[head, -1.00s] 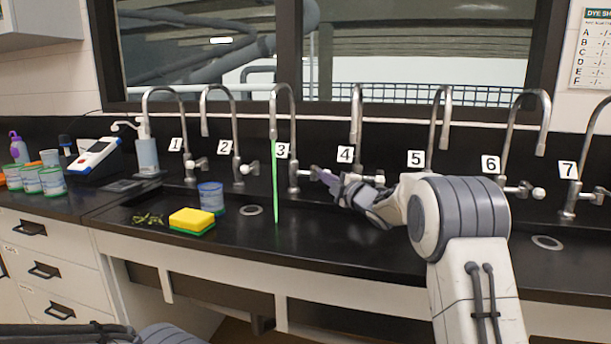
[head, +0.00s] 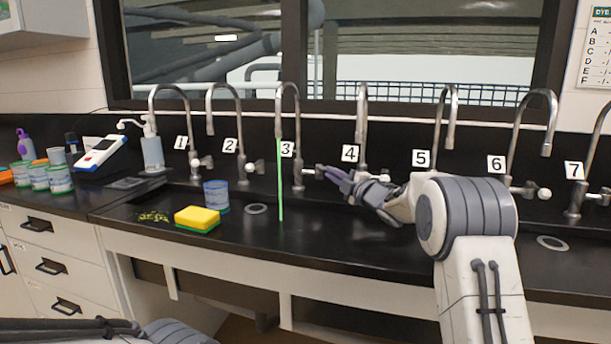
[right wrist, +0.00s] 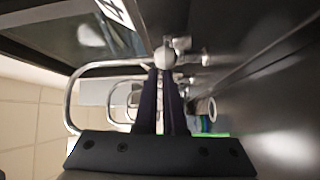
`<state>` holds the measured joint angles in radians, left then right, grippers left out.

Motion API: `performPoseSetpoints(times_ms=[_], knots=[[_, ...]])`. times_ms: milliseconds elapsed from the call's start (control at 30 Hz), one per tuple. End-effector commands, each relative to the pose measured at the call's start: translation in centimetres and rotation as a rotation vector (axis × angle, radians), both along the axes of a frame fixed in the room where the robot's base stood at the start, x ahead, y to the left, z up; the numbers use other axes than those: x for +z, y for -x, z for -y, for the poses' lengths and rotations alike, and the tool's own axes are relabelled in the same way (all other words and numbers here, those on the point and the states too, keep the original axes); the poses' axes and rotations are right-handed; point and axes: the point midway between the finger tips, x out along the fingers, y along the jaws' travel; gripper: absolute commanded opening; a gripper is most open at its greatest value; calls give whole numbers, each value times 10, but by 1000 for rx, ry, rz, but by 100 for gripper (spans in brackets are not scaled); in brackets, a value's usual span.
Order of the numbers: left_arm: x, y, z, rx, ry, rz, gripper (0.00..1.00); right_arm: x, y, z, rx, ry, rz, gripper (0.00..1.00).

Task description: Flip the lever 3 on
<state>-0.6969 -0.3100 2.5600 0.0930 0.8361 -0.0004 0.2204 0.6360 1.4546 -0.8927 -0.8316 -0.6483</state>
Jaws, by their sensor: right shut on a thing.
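In the right wrist view, the fingers (right wrist: 163,72) are shut at the lever's round pale knob (right wrist: 164,57). The fingers partly hide the lever. My left gripper is out of view.
Similar taps stand in a row, with tap 4 (head: 361,125) just behind my right gripper. A yellow and green sponge (head: 197,217), a blue cup (head: 215,195) and a drain (head: 256,209) lie to the left. The counter's front middle is clear.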

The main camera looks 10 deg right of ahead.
Motion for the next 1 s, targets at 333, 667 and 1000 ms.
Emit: performPoseSetpoints(times_ms=[333,667,1000], knots=[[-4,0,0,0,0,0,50,-3,36,20,-16,-2,-5,0],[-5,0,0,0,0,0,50,-5,69,25,0,0,-1,0],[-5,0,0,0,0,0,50,-4,70,26,1,1,1,0]])
